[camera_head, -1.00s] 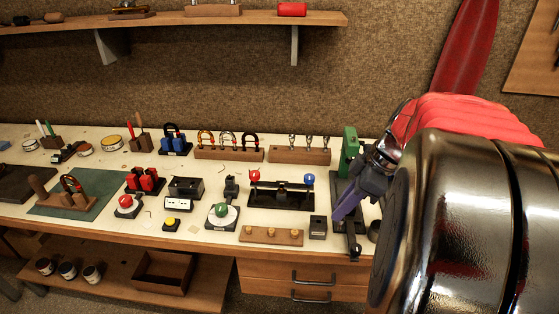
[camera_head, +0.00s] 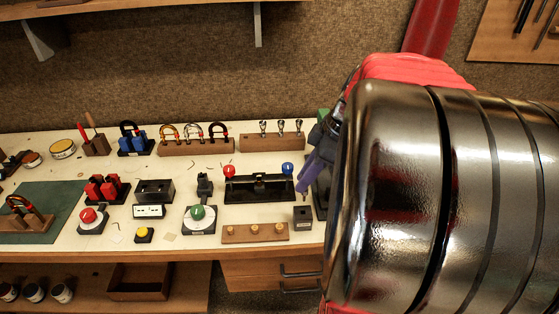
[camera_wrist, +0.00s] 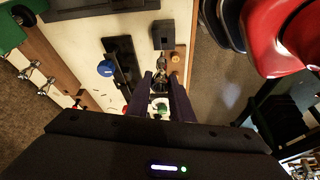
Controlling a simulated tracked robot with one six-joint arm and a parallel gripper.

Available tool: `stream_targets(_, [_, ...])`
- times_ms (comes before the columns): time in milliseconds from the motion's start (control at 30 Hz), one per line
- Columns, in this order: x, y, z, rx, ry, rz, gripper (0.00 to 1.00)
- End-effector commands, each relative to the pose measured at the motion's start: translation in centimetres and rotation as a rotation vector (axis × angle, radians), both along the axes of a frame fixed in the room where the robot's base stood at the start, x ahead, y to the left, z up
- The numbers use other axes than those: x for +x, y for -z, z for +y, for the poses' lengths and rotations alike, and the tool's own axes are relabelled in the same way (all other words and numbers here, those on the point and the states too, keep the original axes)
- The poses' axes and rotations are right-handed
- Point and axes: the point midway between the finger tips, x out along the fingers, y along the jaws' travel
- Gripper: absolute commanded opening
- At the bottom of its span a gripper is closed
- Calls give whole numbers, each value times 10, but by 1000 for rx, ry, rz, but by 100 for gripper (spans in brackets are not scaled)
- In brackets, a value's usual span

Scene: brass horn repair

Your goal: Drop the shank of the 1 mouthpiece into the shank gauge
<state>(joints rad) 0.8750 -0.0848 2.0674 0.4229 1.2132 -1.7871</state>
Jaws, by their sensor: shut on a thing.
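My gripper (camera_head: 303,188) points down over the right part of the bench, its purple fingers partly beside my dark wrist. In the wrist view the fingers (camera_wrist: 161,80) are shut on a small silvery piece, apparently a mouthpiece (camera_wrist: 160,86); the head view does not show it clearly. A small dark block (camera_head: 302,217), possibly the shank gauge, stands at the bench's front right, close to the fingertips. It also shows in the wrist view (camera_wrist: 163,34), beyond the fingertips. The wooden rack (camera_head: 253,144) at the back holds three silvery mouthpieces (camera_head: 281,128).
A black fixture (camera_head: 259,189) with red and blue knobs stands left of my fingers. A green-knobbed device (camera_head: 198,213) stands further left. My arm hides the bench's right end.

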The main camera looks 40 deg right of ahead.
Motion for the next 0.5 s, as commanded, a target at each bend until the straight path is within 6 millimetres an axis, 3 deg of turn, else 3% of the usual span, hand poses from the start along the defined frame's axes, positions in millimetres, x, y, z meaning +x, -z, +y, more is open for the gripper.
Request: stream_targets(500, [0, 32, 0, 2, 0, 2, 0])
